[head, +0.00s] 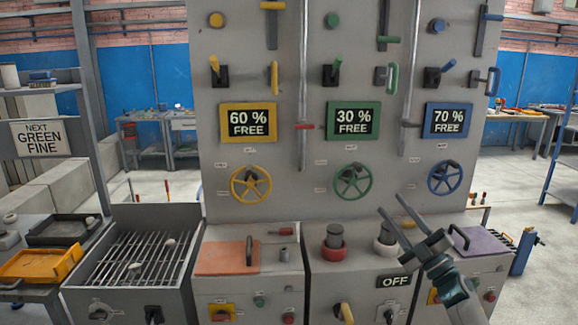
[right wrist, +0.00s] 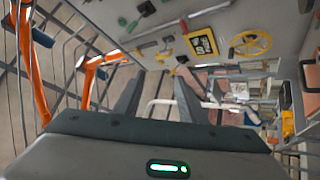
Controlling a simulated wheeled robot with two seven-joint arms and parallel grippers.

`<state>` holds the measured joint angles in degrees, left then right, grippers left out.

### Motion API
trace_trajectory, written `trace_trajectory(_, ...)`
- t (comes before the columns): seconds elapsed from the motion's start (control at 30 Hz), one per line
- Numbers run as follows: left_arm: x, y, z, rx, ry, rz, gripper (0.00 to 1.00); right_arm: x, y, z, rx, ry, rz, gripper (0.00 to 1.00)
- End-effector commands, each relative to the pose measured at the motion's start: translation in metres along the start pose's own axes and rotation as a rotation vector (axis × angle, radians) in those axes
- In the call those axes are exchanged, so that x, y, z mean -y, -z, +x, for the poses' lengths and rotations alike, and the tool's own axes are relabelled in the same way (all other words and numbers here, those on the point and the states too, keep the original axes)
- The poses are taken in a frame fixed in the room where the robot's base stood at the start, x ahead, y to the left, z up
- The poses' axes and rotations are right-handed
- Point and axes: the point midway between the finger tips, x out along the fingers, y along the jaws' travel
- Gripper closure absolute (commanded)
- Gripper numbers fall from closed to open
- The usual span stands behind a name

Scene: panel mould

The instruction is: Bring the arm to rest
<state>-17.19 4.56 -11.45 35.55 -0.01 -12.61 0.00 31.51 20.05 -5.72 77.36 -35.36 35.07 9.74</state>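My right gripper (head: 390,204) is raised in front of the lower right of the grey panel, its arm coming in from the bottom right. Its two fingers are apart with nothing between them. In the right wrist view the fingers (right wrist: 157,88) also stand apart and empty, and the view is strongly tilted. In the head view the gripper overlaps the white mushroom-shaped knob and the cabinet top near the OFF display (head: 394,281). I cannot tell its exact distance from them. My left gripper is not in view.
The panel (head: 290,180) carries a yellow wheel (head: 251,184), a green wheel (head: 353,181), a blue wheel (head: 445,177), levers and displays. A red knob (head: 334,240), an orange plate (head: 227,257) and a purple plate (head: 481,241) are on the cabinets. A slatted grill (head: 144,262) stands left.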

Motion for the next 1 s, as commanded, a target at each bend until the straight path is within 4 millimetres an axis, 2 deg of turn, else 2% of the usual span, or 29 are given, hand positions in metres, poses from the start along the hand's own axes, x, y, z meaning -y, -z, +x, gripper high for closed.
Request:
trace_trajectory(0.1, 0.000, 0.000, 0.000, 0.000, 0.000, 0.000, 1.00, -0.022, -0.045, -0.005, 0.189, -0.103, 0.091, 0.63)
trace_trajectory(0.23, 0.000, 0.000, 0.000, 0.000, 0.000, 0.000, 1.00, -0.030, -0.092, -0.021, 0.386, -0.172, 0.199, 0.63)
trace_trajectory(0.4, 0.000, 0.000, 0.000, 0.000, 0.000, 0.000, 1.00, -0.022, -0.135, -0.044, 0.588, -0.202, 0.325, 0.63)
trace_trajectory(0.57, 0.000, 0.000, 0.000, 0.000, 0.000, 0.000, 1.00, -0.006, -0.162, -0.064, 0.736, -0.197, 0.427, 0.63)
trace_trajectory(0.63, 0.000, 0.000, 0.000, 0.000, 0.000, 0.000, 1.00, 0.003, -0.171, -0.073, 0.796, -0.188, 0.471, 0.63)
trace_trajectory(0.87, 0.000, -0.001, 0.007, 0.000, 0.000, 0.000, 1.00, 0.067, -0.191, -0.123, 0.879, -0.138, 0.499, 0.63)
trace_trajectory(1.0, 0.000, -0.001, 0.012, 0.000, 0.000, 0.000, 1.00, 0.114, -0.202, -0.164, 0.945, -0.100, 0.523, 0.63)
